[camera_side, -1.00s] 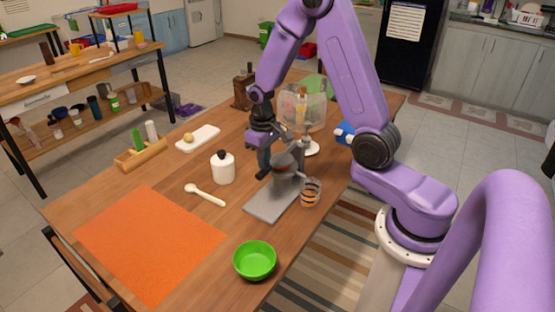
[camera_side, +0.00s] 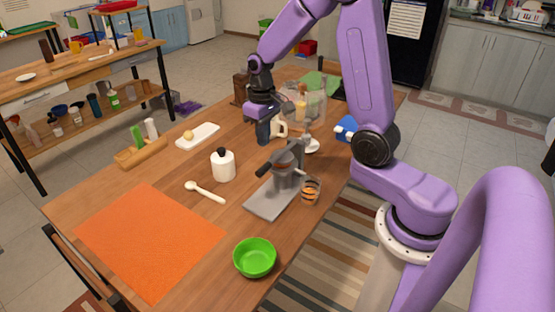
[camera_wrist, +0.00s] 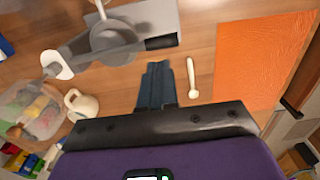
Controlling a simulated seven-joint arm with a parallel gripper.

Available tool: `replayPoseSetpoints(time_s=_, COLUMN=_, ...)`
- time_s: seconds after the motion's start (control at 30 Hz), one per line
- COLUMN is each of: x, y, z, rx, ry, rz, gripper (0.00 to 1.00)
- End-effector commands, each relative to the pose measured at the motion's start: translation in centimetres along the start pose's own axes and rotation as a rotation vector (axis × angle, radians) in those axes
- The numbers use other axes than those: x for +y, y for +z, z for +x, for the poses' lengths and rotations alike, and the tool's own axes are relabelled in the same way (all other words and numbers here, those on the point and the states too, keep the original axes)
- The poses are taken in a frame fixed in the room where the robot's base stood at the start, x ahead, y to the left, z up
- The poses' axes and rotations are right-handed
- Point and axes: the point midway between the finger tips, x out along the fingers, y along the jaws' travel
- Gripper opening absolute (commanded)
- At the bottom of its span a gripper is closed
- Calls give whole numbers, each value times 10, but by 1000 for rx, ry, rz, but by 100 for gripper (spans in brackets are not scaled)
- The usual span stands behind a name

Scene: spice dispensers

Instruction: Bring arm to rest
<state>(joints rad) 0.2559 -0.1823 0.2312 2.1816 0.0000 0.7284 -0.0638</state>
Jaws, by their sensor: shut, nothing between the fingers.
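My gripper (camera_side: 264,140) is shut and empty above the back half of the wooden table. Its closed dark fingers (camera_wrist: 155,85) point down into the wrist view. In the side view it is behind the grey press stand (camera_side: 278,195) and the white jar with a black knob (camera_side: 223,166), apart from both. A cream mug (camera_side: 279,128) shows just right of the fingers; it also shows in the wrist view (camera_wrist: 83,106). My arm is raised and bent over the table.
A white spoon (camera_side: 205,193), an orange mat (camera_side: 150,240) and a green bowl (camera_side: 255,258) lie toward the front. A striped glass (camera_side: 311,191) stands beside the press. A clear container (camera_side: 303,108) stands right of my gripper.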

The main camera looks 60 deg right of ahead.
Motion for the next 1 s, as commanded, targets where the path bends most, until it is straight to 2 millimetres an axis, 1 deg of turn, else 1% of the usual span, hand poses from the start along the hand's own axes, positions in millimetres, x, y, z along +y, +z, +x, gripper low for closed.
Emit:
replayPoseSetpoints(time_s=0.1, x=0, y=0, z=-3, rx=0, ry=0, rz=0, gripper=0)
replayPoseSetpoints(time_s=0.37, x=0, y=0, z=-3, rx=0, ry=0, rz=-1, gripper=0)
replayPoseSetpoints(time_s=0.47, x=-4, y=2, z=-5, rx=0, ry=0, rz=-19, gripper=0)
replayPoseSetpoints(time_s=0.57, x=-15, y=7, z=-8, rx=3, ry=0, rz=-64, gripper=0)
replayPoseSetpoints(time_s=0.67, x=-30, y=16, z=-14, rx=5, ry=0, rz=-135, gripper=0)
replayPoseSetpoints(time_s=0.87, x=-61, y=44, z=-24, rx=10, ry=-1, rz=-293, gripper=0)
replayPoseSetpoints(time_s=1.0, x=-78, y=67, z=-31, rx=13, ry=-3, rz=-403, gripper=0)
